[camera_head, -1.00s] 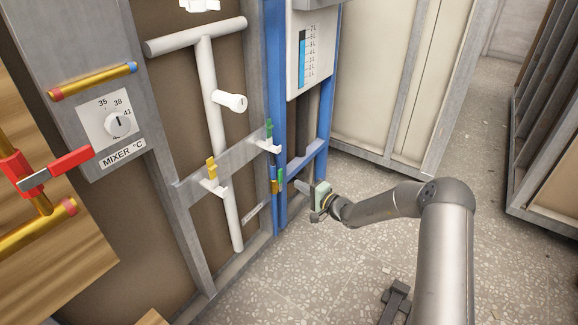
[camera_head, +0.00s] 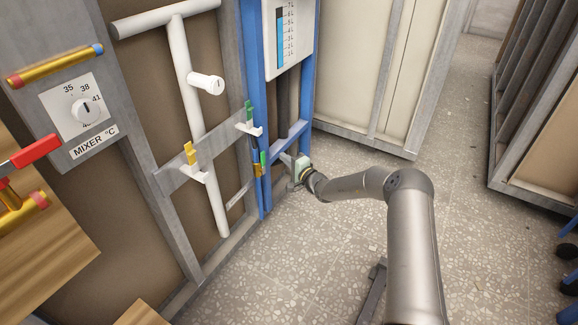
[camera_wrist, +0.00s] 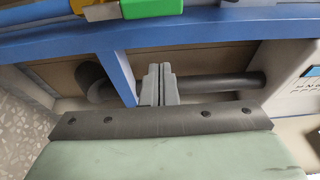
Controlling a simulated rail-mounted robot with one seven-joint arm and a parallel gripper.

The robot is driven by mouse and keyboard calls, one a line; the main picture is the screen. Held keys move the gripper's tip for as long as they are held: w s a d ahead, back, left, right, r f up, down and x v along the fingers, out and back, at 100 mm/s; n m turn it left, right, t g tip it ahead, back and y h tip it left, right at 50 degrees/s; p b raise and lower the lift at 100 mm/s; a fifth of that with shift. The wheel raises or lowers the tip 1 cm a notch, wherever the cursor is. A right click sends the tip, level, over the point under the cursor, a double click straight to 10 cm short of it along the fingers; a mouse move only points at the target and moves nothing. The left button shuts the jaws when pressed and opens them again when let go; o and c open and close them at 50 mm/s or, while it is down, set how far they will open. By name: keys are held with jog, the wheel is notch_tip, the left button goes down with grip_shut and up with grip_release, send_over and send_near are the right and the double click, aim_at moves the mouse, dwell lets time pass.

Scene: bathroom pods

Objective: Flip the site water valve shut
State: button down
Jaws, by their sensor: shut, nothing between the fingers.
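The water valve's red lever handle (camera_head: 36,152) shows at the left edge of the head view, tilted up to the right. The brass valve body and pipe (camera_head: 22,212) are below it, partly cut off by the frame edge. My gripper (camera_head: 284,158) is far to the right of the valve, low beside the blue frame. In the wrist view its two grey fingers (camera_wrist: 160,82) are together with nothing between them. They point toward the blue frame and a dark pipe. The valve is not in the wrist view.
A blue frame (camera_head: 309,75) with clips stands near my gripper; its crossbar (camera_wrist: 200,30) and dark pipe (camera_wrist: 225,82) fill the wrist view. A mixer dial (camera_head: 85,108), white pipe (camera_head: 190,90) and wooden panel (camera_head: 50,250) lie toward the valve. Speckled floor (camera_head: 285,255) is open.

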aim_at(263, 163)
jog(key=shift+w+a+b, duration=0.15)
jog(key=shift+a+b, duration=0.5)
jog(key=shift+a, duration=0.75)
jog(key=shift+w+a+b, duration=0.1)
jog(key=shift+a+b, duration=0.5)
jog(key=shift+a, duration=0.75)
